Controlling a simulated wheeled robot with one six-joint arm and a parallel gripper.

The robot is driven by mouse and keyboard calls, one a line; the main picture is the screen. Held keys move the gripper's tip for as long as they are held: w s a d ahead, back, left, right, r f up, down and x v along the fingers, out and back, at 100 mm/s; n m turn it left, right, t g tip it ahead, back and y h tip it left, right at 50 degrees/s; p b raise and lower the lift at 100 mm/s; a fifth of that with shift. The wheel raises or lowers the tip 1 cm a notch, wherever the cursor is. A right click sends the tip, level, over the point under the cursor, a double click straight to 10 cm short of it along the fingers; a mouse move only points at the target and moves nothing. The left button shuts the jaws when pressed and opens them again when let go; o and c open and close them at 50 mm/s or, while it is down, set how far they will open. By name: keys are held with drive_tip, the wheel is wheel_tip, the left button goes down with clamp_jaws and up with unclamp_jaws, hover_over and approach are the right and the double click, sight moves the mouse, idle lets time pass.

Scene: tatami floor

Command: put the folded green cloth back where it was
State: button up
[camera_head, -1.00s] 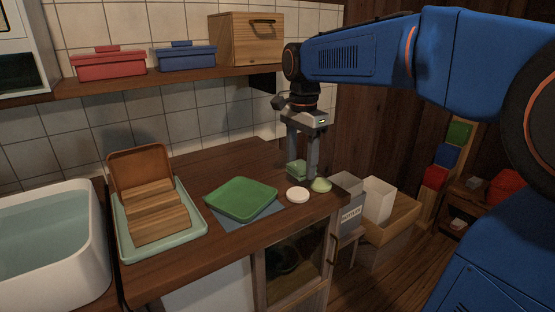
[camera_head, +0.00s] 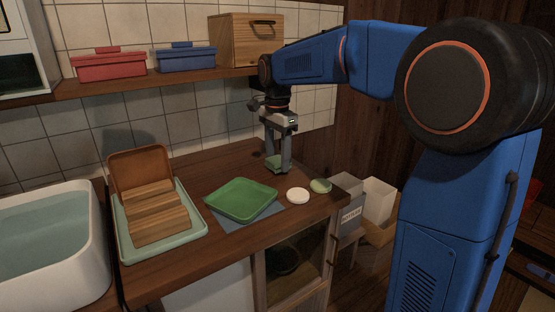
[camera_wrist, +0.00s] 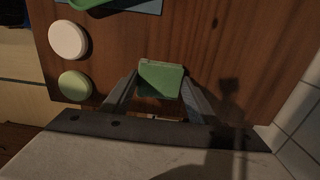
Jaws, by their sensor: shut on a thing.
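The folded green cloth (camera_wrist: 160,80) is a small green block between the two fingers of my gripper (camera_wrist: 158,98) in the wrist view. In the head view the cloth (camera_head: 273,163) shows at the fingertips of my gripper (camera_head: 278,168), low over the back right part of the wooden counter (camera_head: 235,166). My gripper is shut on the cloth. I cannot tell whether the cloth touches the counter.
A green tray (camera_head: 241,199) on a blue-grey mat (camera_head: 262,213), a white disc (camera_head: 298,195) and a pale green disc (camera_head: 320,186) lie in front of my gripper. A rack with wooden boards (camera_head: 158,212) and a basin (camera_head: 52,240) stand left. The tiled wall is behind.

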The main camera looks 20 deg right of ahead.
sight(278, 160)
drive_tip(key=shift+f, duration=0.35)
drive_tip(key=shift+f, duration=0.1)
drive_tip(key=o, duration=1.1)
wheel_tip(278, 160, up, 12)
